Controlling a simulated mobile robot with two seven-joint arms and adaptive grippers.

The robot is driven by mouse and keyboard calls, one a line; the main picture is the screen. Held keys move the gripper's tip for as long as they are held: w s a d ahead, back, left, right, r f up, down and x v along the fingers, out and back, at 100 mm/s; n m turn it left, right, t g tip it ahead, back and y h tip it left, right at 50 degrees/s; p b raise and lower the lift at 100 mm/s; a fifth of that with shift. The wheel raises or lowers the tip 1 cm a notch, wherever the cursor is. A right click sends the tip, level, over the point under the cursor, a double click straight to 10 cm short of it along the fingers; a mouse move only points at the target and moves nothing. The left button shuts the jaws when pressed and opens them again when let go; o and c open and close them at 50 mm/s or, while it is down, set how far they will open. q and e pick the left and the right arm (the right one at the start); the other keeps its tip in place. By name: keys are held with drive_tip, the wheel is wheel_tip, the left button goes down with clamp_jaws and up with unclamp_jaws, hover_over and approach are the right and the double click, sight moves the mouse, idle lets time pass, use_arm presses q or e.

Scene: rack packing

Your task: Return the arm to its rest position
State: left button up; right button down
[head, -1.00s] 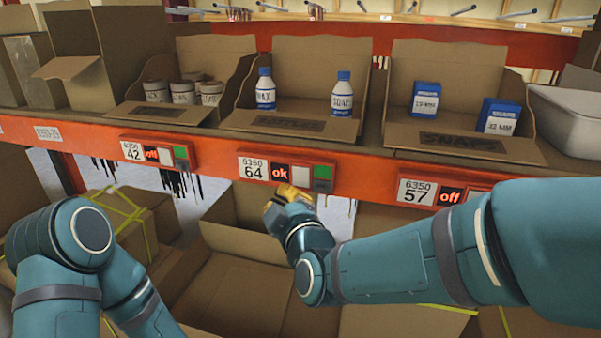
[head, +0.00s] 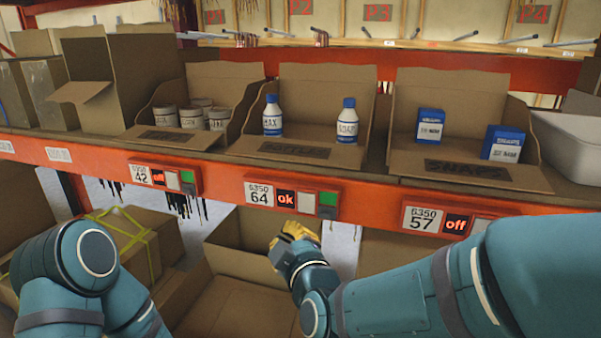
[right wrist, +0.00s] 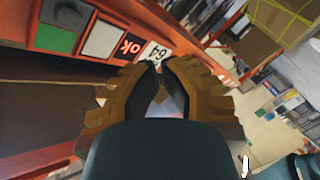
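My right arm (head: 410,300) reaches in from the right in the head view. Its yellow gripper (head: 300,231) is just below the orange shelf edge, under the panel numbered 64 (head: 292,197) that reads "ok". In the right wrist view the two yellow fingers (right wrist: 158,68) curve together with their tips meeting or nearly so, and nothing is held between them. My left arm (head: 85,255) is bent at the lower left of the head view; its gripper is out of frame.
The shelf edge (head: 370,205) runs above my right gripper. On it are cardboard bins with jars (head: 192,117), bottles (head: 272,117) and blue boxes (head: 429,125). An open carton (head: 235,300) lies below the gripper. A strapped box (head: 135,240) is at left.

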drive_tip(key=d+f+m+g+h, duration=0.1)
drive_tip(key=d+f+m+g, duration=0.25)
drive_tip(key=f, duration=0.75)
drive_tip(key=d+f+m+g+h, duration=0.1)
drive_tip(key=d+f+m+g, duration=0.25)
drive_tip(key=f, duration=0.85)
drive_tip(key=s+d+f+m+g, duration=0.2)
drive_tip(key=s+f+m+g, duration=0.1)
drive_tip(key=s+f, duration=0.4)
drive_tip(key=s+d+f+m+g, duration=0.2)
drive_tip(key=s+f+m, duration=0.3)
drive_tip(key=s+f, duration=0.3)
wheel_tip(320, 180, down, 3)
drive_tip(key=shift+s+d+f+g+y, duration=0.1)
drive_tip(key=shift+s+d+g+y, duration=0.2)
drive_tip(key=shift+g, duration=0.6)
use_arm(q)
drive_tip(key=c, duration=0.4)
drive_tip(key=shift+d, duration=0.1)
use_arm(e)
drive_tip(key=shift+d, duration=0.15)
